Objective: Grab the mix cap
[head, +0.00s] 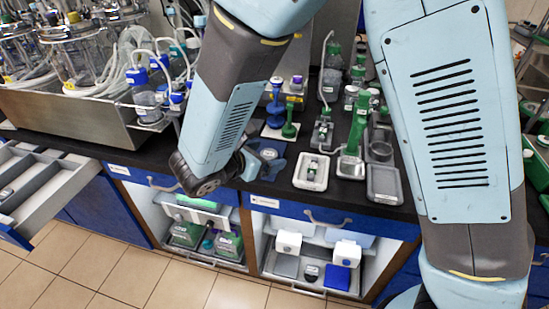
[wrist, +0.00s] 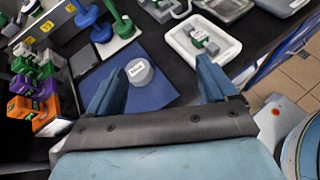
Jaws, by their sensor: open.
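A round, pale grey cap (wrist: 139,71) with a small white label lies on a blue mat (wrist: 150,98) in the wrist view. Its label is too small to read surely, but it is the only cap near my fingers. My gripper (wrist: 162,65) is open and empty. Its two blue fingers reach out above the mat, with the cap between them, closer to the left finger. I cannot tell whether that finger touches it. In the head view my gripper (head: 261,164) is low over the bench's front edge, by the blue mat (head: 265,145).
A white tray (head: 299,180) with a small green-and-white item stands right of the mat. Blue (head: 275,108) and green (head: 290,130) stands rise behind it. Orange, purple and green labelled blocks (wrist: 35,90) are at the wrist view's left. An open drawer (head: 55,190) juts out at left.

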